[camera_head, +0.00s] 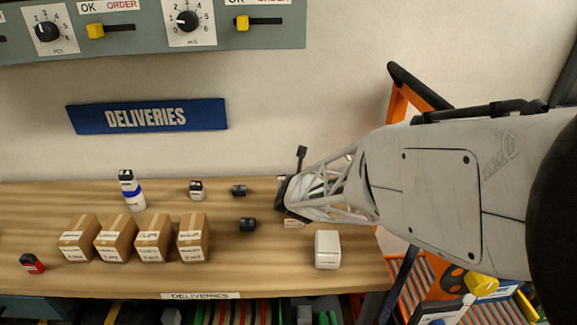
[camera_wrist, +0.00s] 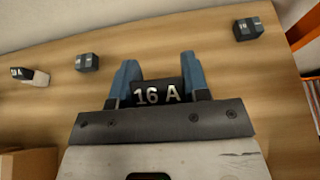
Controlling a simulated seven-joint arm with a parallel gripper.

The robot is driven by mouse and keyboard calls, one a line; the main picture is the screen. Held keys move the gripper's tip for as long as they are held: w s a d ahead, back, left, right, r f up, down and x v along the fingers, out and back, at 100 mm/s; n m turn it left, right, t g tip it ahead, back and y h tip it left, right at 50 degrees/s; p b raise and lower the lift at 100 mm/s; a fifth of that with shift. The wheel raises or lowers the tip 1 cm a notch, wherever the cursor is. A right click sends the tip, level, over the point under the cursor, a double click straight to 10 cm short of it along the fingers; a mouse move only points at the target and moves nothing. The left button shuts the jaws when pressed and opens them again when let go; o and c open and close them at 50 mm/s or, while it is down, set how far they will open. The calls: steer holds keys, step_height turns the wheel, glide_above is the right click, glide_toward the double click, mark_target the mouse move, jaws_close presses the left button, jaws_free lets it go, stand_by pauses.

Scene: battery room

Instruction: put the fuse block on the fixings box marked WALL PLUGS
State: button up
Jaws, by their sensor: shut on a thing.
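My gripper (camera_wrist: 158,84) has its two blue fingers closed on a black block marked 16 A (camera_wrist: 158,93), which looks like the fuse block. In the head view my gripper (camera_head: 284,193) is at the back right of the bench, and the held block cannot be made out there. Several cardboard boxes with white labels stand in a row left of my gripper: one at the left end (camera_head: 78,240), two in the middle (camera_head: 115,238) (camera_head: 152,239), one at the right end (camera_head: 192,240). Their labels are too small to read, so I cannot tell which is WALL PLUGS.
Small dark blocks (camera_head: 239,190) (camera_head: 248,224) and a black-and-white block (camera_head: 196,190) lie between the boxes and my gripper. A white box (camera_head: 327,250) stands front right. A bottle (camera_head: 131,190) stands behind the boxes. A red-and-black block (camera_head: 32,263) lies far left.

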steer(key=shift+f, duration=1.8)
steer(key=shift+f, duration=0.15)
steer(key=o, duration=1)
steer(key=shift+c, duration=0.2)
steer(key=shift+r, duration=0.2)
steer(key=v, duration=1.2)
